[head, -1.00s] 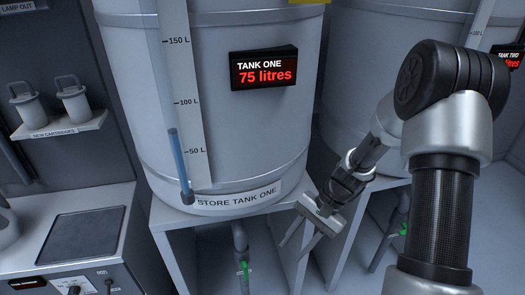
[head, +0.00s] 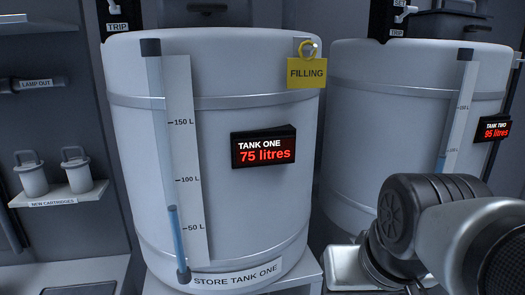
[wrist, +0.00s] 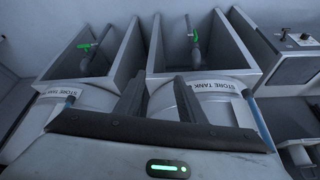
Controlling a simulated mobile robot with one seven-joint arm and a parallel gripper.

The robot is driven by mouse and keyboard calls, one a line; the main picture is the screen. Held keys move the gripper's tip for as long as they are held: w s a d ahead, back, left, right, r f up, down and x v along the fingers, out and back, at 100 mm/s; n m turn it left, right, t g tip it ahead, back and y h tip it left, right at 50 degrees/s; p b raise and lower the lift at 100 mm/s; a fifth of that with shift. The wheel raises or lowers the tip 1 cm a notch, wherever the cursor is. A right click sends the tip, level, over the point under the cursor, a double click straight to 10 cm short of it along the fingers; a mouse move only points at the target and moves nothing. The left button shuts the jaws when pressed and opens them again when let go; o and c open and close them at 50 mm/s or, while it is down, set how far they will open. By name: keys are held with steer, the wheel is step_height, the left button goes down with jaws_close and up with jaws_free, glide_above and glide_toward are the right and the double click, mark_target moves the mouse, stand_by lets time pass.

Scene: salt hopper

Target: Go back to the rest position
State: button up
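My gripper (wrist: 159,92) shows in the wrist view, its two dark fingers apart with nothing between them. It is outside the head view, where only part of my arm shows at the lower right. In the wrist view, seen upside down, the tanks and their stands are beyond the fingers, apart from them as far as I can tell. Store tank one (head: 215,105) stands in the middle of the head view, its display (head: 264,148) reading 75 litres. A yellow FILLING tag (head: 307,73) hangs at its top right.
Store tank two (head: 375,120) stands at the right, its display (head: 491,130) reading 95 litres. A shelf (head: 58,196) with new cartridges is at the left. Green valve handles (wrist: 167,53) show in the stands in the wrist view.

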step_height(320, 180, up, 19)
steer(key=s+p, duration=0.1)
steer(key=p, duration=1.7)
